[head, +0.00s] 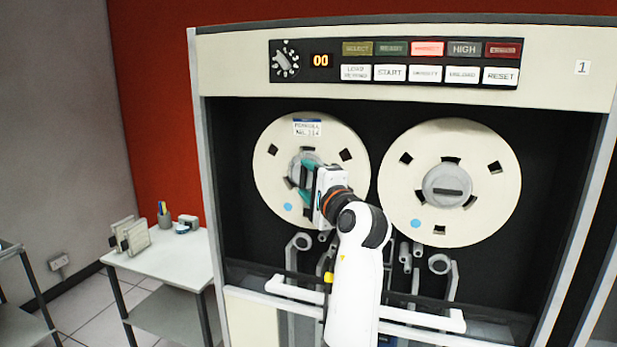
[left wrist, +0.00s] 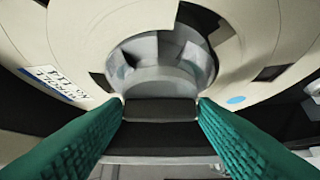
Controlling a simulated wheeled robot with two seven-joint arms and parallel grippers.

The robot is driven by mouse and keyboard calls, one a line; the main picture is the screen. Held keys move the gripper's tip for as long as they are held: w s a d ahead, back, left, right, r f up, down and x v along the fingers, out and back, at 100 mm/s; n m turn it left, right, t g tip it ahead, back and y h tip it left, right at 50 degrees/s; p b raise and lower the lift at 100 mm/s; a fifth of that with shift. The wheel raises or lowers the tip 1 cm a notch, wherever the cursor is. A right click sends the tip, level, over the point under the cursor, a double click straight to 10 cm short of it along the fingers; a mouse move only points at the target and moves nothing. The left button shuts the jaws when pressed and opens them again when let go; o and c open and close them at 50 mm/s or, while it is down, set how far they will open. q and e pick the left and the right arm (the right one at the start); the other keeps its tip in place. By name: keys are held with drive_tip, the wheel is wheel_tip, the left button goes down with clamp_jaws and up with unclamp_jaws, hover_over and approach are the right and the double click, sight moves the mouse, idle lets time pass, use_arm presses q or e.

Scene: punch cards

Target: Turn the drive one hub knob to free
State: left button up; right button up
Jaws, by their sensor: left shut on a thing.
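Drive one is the tape drive with the "1" label (head: 582,67) at its top right. Its left reel (head: 345,140) is cream with a blue-and-white label. The hub (head: 300,160) of this reel is partly hidden behind my left gripper (head: 306,186). In the left wrist view the grey hub knob (left wrist: 160,110) sits between the green fingertips (left wrist: 160,106), which are shut on its sides. The right reel (head: 500,200) has a grey hub with a dark, level bar (head: 448,191).
A control panel (head: 396,62) with a dial, a "00" display and labelled buttons runs above the reels. Rollers and white rails (head: 420,318) lie below the reels. A small white table (head: 165,262) with a pen cup (head: 164,216) stands at left.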

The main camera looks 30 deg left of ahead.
use_arm(q)
drive_tip(key=shift+n+g+h+p, duration=0.3)
drive_tip(key=shift+n+g+h, duration=0.1)
idle(0.3)
drive_tip(key=o, duration=0.9)
drive_tip(key=shift+r, duration=0.1)
